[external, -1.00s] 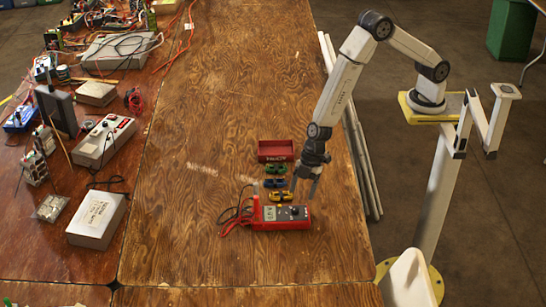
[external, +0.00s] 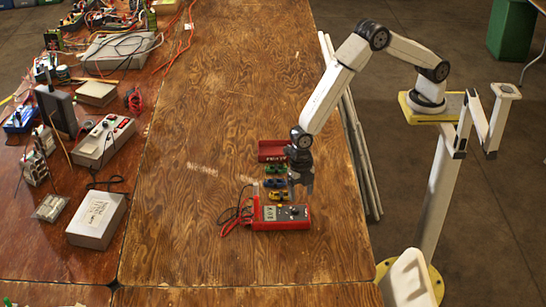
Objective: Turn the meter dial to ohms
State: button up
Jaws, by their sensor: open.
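The meter (external: 262,225) is a red-cased multimeter lying on the wooden table, with a pale display (external: 270,212) on its left part. Its dark round dial (external: 293,212) is on the right part of its face; the setting it points to is too small to read. My gripper (external: 300,194) is open and points down just behind and above the dial, with its fingers apart. I cannot tell whether a fingertip touches the meter. Red and dark leads (external: 236,217) run from the meter's left end.
Boxes and instruments crowd the left table. The wood in front of the meter is clear.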

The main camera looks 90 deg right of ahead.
aim_at(295, 209)
jog(key=shift+w+d+r+n+h, duration=0.1)
jog(key=shift+w+d+n+h, duration=0.55)
jog(key=shift+d+n+h, duration=0.3)
jog(key=shift+a, duration=0.1)
jog(key=shift+f, duration=3.9)
grip_shut()
